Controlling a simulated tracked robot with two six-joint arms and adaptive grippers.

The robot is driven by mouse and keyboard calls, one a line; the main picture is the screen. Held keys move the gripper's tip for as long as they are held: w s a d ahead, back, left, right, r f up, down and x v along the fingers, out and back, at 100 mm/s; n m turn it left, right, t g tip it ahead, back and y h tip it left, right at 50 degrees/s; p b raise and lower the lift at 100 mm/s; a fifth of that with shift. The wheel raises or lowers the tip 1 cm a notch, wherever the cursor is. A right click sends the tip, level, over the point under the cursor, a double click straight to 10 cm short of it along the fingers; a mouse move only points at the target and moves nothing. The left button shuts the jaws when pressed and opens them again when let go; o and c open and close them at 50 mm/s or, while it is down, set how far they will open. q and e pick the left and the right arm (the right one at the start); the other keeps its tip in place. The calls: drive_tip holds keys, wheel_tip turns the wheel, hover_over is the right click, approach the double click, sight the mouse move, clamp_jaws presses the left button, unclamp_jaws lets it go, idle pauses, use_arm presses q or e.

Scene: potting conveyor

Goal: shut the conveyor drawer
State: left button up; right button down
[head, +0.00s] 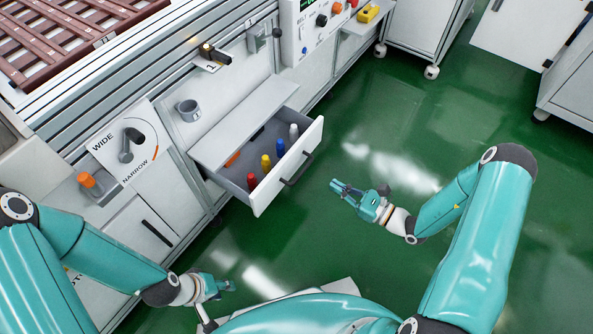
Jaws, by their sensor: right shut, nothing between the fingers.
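The conveyor drawer (313,140) is pulled out from the white cabinet below the conveyor. Its front panel carries a dark bar handle (297,169). Inside stand a red bottle-like piece (252,181), a yellow one (266,163), a blue one (280,147) and a white one (294,132). An orange item (233,158) lies near the back of the drawer. My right gripper (338,187) is shut and empty, over the floor to the right of the drawer front, apart from the handle. My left gripper (228,285) is low, below the drawer in the picture; its fingers are too small to read.
A control box (315,25) stands behind. Wheeled cabinets (418,30) are at the back right. Green floor (380,120) is clear before the drawer.

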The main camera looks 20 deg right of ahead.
sight(289, 158)
drive_tip(key=b+x, duration=0.3)
drive_tip(key=x, duration=0.9)
drive_tip(key=shift+w, duration=0.1)
drive_tip(key=shift+b+x, duration=0.4)
drive_tip(key=shift+x, duration=0.4)
